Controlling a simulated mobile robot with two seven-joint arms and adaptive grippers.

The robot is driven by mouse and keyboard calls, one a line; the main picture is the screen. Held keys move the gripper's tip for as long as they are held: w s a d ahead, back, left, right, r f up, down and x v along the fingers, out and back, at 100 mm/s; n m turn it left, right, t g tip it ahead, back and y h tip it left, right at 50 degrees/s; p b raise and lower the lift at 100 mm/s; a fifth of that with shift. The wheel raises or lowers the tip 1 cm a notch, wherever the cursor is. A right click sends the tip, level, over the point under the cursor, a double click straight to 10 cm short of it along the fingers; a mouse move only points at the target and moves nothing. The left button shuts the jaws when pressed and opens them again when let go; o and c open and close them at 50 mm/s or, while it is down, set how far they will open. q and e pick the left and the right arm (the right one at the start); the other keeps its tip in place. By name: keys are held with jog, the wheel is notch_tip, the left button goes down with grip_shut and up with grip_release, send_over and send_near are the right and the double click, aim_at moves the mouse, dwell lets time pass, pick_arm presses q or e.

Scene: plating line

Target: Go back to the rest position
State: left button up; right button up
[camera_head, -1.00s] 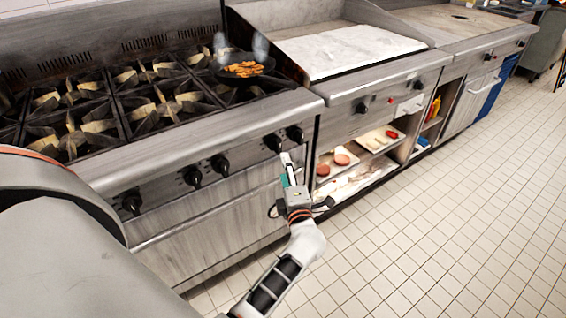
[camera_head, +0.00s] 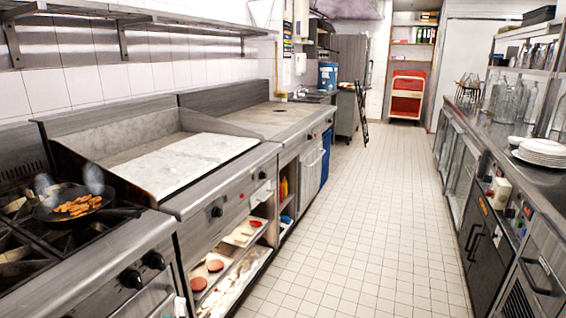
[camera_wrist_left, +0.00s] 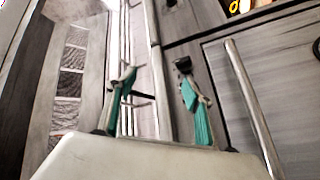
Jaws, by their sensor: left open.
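In the left wrist view my left gripper (camera_wrist_left: 157,98) is open and empty, with its two teal-padded fingers apart. Behind the fingers are grey cabinet fronts and a long vertical bar handle (camera_wrist_left: 254,105). In the head view only a small pale piece, perhaps the tip of my left gripper, shows at the bottom edge in front of the stove. The rest of that arm is out of the picture. My right gripper is in neither view.
A dark pan (camera_head: 104,214) with browned food stands smoking on the stove at left. Beside it are a griddle (camera_head: 185,163) and open shelves holding patties (camera_head: 215,265). Plates (camera_head: 541,150) and glass jars stand on the right counter. The tiled aisle (camera_head: 355,220) is clear.

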pick_arm(q)
jog(key=s+d+f+m+g+h+p, duration=0.1)
jog(key=s+d+f+m+g+h, duration=0.3)
jog(key=s+d+f+m+h, duration=0.65)
jog(key=s+a+f+m+g+y, duration=0.2)
jog(key=s+f+m+g, duration=0.2)
jog(key=s+f+m, duration=0.3)
jog(key=s+m+p, duration=0.1)
jog(key=s, duration=0.4)
jog(key=shift+s+g, duration=0.3)
jog(key=shift+s, duration=0.05)
jog(key=shift+a, duration=0.1)
